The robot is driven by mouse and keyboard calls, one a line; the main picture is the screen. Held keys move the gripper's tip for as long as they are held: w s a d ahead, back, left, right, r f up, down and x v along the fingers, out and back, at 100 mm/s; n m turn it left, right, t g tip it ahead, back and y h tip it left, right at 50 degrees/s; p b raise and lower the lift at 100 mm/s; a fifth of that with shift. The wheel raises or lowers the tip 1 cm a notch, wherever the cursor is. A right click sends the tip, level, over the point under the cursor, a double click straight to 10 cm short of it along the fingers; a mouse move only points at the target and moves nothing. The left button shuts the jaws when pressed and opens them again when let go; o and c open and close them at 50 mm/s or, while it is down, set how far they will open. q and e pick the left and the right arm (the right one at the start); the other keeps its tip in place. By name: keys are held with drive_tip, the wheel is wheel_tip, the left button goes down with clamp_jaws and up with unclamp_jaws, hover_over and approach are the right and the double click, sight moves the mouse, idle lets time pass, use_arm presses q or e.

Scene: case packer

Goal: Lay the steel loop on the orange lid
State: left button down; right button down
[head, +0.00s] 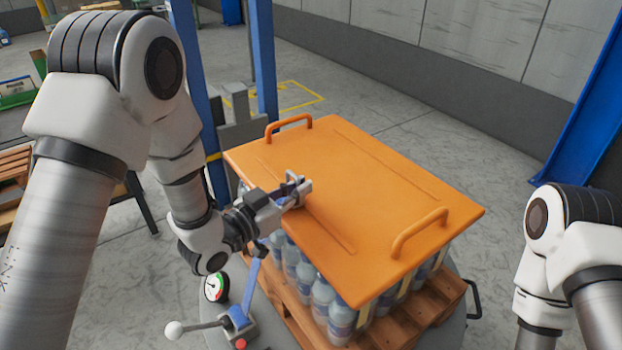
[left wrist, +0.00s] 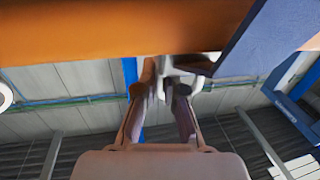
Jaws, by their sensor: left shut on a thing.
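The orange lid (head: 375,190) lies flat over a block of bottles, with a raised handle at each end. My left gripper (head: 297,189) is at the lid's left edge, close to its top surface. It is shut on a small grey metal piece, which looks like the steel loop (head: 291,178); the fingers hide much of it. In the left wrist view the gripper (left wrist: 165,92) has a pale metal piece (left wrist: 162,72) between its fingertips, just by the lid's orange edge (left wrist: 100,35). Whether the loop touches the lid cannot be told. My right gripper is out of view.
Bottles (head: 322,300) stand under the lid on a wooden pallet (head: 400,325). A blue lever (head: 250,287), a white-knobbed handle (head: 174,330) and a gauge (head: 215,288) sit below my left gripper. Blue posts (head: 262,60) rise behind. The lid's top is otherwise clear.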

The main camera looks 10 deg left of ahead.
use_arm(q)
drive_tip(key=x, duration=0.3)
drive_tip(key=shift+d+r, duration=0.1)
drive_tip(key=shift+w+d+p, duration=0.1)
drive_tip(key=shift+w+p, duration=0.1)
drive_tip(key=shift+p, duration=0.2)
drive_tip(key=shift+f, duration=0.3)
drive_tip(key=c, duration=1.3)
unclamp_jaws()
